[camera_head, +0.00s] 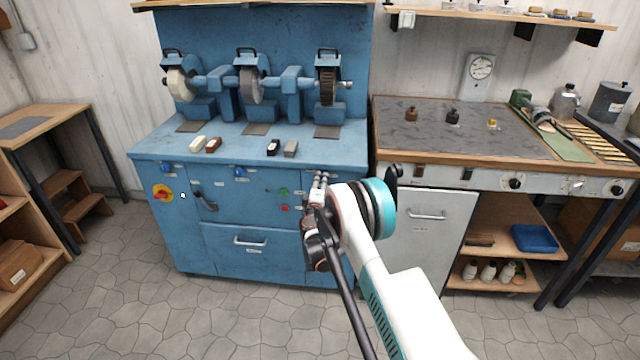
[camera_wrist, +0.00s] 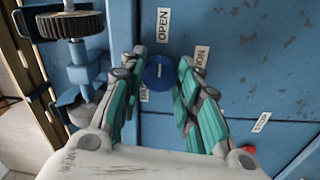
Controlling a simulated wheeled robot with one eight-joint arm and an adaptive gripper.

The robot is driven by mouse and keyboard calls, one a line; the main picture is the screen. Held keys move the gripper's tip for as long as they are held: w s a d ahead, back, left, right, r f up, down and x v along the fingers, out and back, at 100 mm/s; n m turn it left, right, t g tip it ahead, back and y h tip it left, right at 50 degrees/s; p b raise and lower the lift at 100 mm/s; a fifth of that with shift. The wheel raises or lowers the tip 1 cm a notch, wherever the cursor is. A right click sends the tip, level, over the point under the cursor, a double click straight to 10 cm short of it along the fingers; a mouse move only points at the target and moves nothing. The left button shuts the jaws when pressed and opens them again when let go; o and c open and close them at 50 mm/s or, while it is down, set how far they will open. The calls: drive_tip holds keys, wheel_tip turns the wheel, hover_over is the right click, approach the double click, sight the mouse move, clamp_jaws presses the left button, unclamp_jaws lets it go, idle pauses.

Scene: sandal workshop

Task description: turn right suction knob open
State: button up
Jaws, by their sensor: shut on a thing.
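The right suction knob (camera_wrist: 158,72) is round and blue, on the blue cabinet front. In the wrist view it sits between the two fingertips of my gripper (camera_wrist: 163,62), which are closed on its sides. An OPEN label (camera_wrist: 163,25) is beside it, and a partly covered suction label (camera_wrist: 199,62) and a second partly covered label lie near the fingers. In the head view my gripper (camera_head: 320,180) is at the right part of the cabinet front, and the knob is hidden there.
The blue grinding machine (camera_head: 270,225) has two more blue knobs, left (camera_head: 166,169) and middle (camera_head: 240,170). A yellow-red switch (camera_head: 163,193) is at the left, and green and red buttons (camera_head: 284,200) are left of my gripper. A bench (camera_head: 455,150) stands at the right.

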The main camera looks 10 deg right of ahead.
drive_tip(key=shift+f, duration=0.1)
drive_tip(key=o, duration=1.1)
drive_tip(key=shift+c, duration=0.2)
drive_tip(key=v, duration=1.2)
drive_tip(key=shift+f, duration=0.1)
